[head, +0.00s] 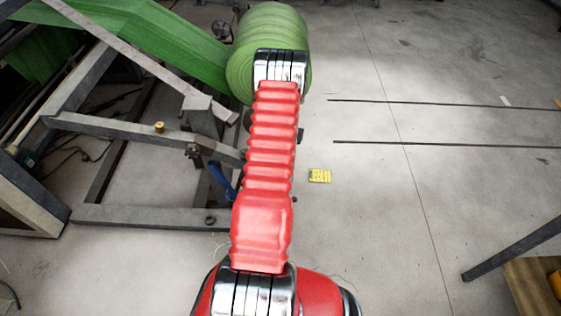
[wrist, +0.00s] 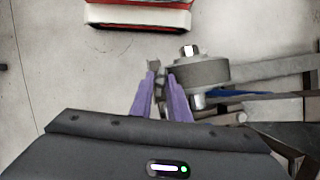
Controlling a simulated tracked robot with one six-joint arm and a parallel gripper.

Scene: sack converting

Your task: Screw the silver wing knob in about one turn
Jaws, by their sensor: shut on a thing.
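In the wrist view, my gripper (wrist: 161,76) has two purple fingers, close together with their tips on a small grey metal piece. This piece, which I take for the silver wing knob (wrist: 159,88), shows only in part between the fingers. It sits against the left side of a round grey housing (wrist: 200,73) with bright metal ends above and below. How far the knob is screwed in cannot be told. In the head view my red arm covers the gripper and the knob.
In the head view a green sack roll (head: 268,25) stands beyond my arm. A grey steel frame (head: 140,215) fills the left. A yellow item (head: 320,176) lies on the floor. The floor at right is mostly clear, with two thin dark bars (head: 450,144) across it.

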